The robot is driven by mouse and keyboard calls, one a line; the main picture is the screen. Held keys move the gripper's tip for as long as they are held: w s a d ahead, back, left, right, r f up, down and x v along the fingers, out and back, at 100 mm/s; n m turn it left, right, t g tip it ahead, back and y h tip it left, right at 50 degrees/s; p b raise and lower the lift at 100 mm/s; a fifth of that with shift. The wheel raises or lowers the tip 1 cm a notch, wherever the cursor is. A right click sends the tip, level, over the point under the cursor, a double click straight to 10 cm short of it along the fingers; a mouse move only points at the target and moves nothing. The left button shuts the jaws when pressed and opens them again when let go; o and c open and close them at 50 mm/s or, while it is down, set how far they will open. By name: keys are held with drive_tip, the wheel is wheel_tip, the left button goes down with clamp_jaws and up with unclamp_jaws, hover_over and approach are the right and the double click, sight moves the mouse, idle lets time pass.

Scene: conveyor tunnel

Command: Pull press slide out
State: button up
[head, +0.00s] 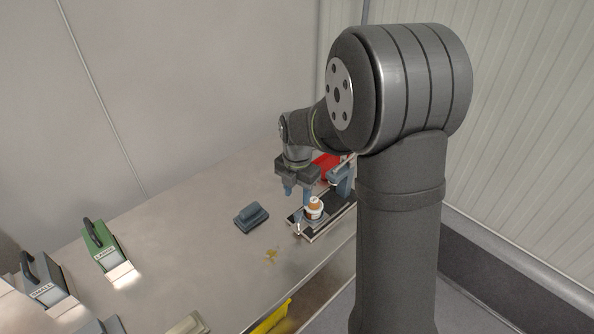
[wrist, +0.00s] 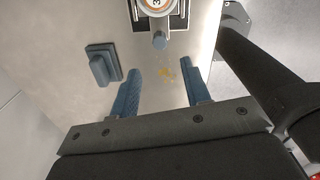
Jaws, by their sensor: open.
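The press (head: 343,182) stands toward the back of the bench, partly hidden by my arm. Its dark slide (head: 308,234) carries a white and orange container (head: 314,208), whose numbered top (wrist: 157,5) is cut by the upper edge of the wrist view. A round blue-grey knob (wrist: 160,40) sits at the slide's near end. My gripper (head: 298,193) is open and empty above the bench beside the container. In the wrist view its two blue fingers (wrist: 161,69) are spread wide, and the knob appears just beyond and between their tips.
A blue-grey block (head: 252,217) lies left of the slide. A yellow-brown stain (head: 271,255) marks the bench in front. A green handled unit (head: 101,246) and a grey handled unit (head: 44,282) stand far left. A red object (head: 326,166) is behind my gripper.

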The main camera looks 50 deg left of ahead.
wheel_tip(320, 180, up, 8)
drive_tip(key=shift+r, duration=0.25)
